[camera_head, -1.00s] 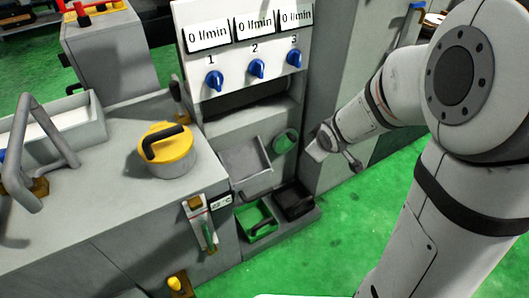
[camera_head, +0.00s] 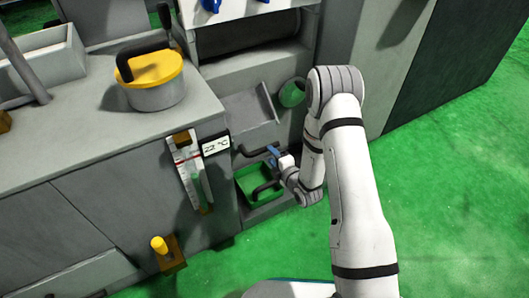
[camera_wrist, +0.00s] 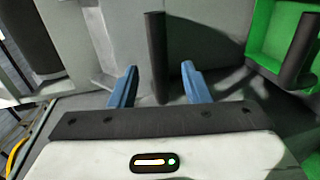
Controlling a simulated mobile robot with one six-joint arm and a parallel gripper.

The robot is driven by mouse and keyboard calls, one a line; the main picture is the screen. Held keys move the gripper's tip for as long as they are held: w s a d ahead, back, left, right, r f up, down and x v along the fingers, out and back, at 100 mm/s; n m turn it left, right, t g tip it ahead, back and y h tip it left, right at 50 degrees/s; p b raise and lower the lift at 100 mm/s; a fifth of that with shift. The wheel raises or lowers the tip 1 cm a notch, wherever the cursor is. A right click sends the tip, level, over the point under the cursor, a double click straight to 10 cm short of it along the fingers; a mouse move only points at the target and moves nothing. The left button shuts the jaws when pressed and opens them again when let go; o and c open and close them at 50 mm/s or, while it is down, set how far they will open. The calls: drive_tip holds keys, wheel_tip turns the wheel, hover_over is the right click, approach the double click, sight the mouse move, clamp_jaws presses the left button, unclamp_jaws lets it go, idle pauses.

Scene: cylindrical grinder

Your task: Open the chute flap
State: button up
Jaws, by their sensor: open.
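The grey chute (camera_head: 250,112) slopes down on the machine front in the head view. A black bar handle (camera_head: 247,150) sits at its lower end. The flap itself is hard to make out; its edges merge with the grey chute. My gripper (camera_head: 274,153) is at the right end of this handle, with blue fingers spread. In the wrist view my gripper (camera_wrist: 158,76) is open. The upright dark bar (camera_wrist: 157,45) shows between its two blue fingers, with a gap on each side, so it is not clamped.
A green bin (camera_head: 251,181) with a black handle stands just below; it also shows at the wrist view's upper right (camera_wrist: 268,35). A yellow-lidded pot (camera_head: 155,82) stands on the left counter. Green floor is clear at right.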

sight(259, 141)
drive_tip(key=b+x, duration=0.2)
drive_tip(key=x, duration=0.5)
drive_tip(key=shift+w, duration=0.15)
drive_tip(key=shift+a, duration=0.1)
clamp_jaws()
